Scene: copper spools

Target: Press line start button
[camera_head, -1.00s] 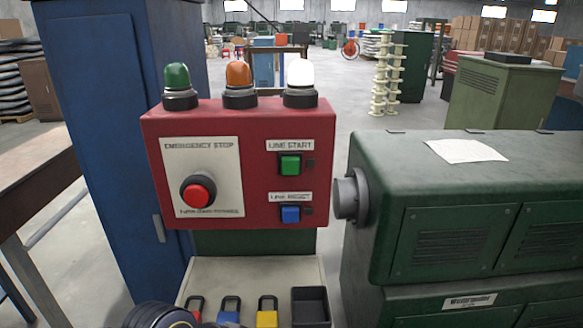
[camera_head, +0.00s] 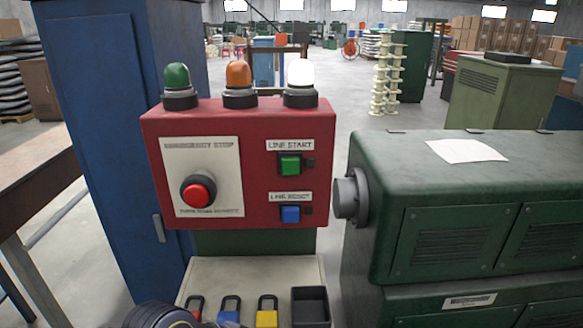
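The red control box (camera_head: 258,131) stands upright in the middle of the head view. The green line start button (camera_head: 290,165) is at its upper right, under a "LINE START" label. The blue line reset button (camera_head: 290,214) is below it. The round red emergency stop button (camera_head: 198,190) is on a pale plate at the left. The white lamp (camera_head: 300,73) on top is lit; the orange lamp (camera_head: 239,75) and green lamp (camera_head: 175,77) look unlit. Neither gripper can be made out; only a dark rounded part of mine shows at the bottom edge.
A pale shelf (camera_head: 255,268) below the box holds red, blue and yellow padlocks (camera_head: 267,318) and a black tray (camera_head: 310,293). A blue cabinet (camera_head: 110,130) stands left. A green machine (camera_head: 460,205) with a grey knob (camera_head: 350,198) stands close on the right.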

